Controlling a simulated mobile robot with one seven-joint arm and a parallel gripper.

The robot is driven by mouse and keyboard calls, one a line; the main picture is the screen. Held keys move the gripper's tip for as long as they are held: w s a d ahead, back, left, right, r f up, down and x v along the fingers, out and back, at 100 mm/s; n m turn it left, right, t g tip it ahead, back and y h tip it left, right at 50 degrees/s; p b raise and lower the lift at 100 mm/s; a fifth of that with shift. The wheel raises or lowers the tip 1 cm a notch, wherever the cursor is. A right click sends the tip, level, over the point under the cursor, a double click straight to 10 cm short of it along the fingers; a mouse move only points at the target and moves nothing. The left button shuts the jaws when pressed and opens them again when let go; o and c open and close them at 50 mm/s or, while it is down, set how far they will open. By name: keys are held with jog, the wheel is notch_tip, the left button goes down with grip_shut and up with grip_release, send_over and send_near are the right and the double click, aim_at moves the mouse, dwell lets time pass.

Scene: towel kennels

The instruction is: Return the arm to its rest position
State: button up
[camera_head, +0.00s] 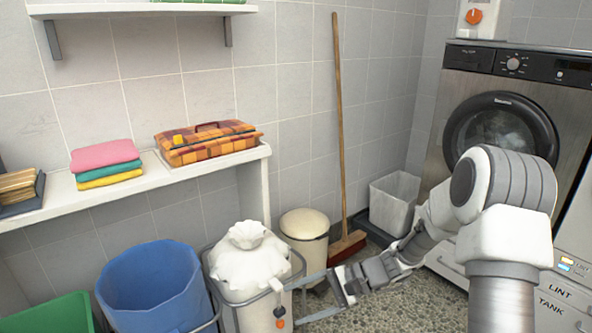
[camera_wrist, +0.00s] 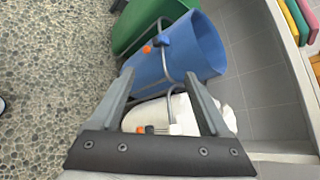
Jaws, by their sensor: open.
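My gripper (camera_head: 338,296) is at the end of my outstretched arm, low over the floor in the head view. It is beside the right side of the white laundry bag (camera_head: 245,262) in its wire stand. In the wrist view my gripper (camera_wrist: 160,88) shows two fingers spread apart with nothing held between them. The white bag (camera_wrist: 175,112) lies beyond the fingers there, with the blue bin (camera_wrist: 190,50) past it. I cannot tell whether a finger touches the stand.
A blue bin (camera_head: 155,285) and green bin (camera_head: 50,318) stand left. A shelf (camera_head: 205,180) holds folded towels (camera_head: 105,165) and a plaid basket (camera_head: 205,143). A cream bin (camera_head: 305,232), broom (camera_head: 340,130) and washer (camera_head: 440,120) stand behind. Pebbled floor (camera_head: 440,300) is clear.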

jog(key=s+d+r+n+t+h, duration=0.3)
jog(key=s+d+r+n+h, duration=0.25)
jog(key=s+r, duration=0.5)
jog(key=s+d+r+n+t+h, duration=0.35)
jog(key=s+d+r+h, duration=0.35)
jog(key=s+r, duration=0.35)
notch_tip(320, 180, up, 28)
jog(key=p, duration=2.8)
jog(key=shift+d+p, duration=0.15)
jog(key=shift+p, duration=0.15)
jog(key=shift+g, duration=0.25)
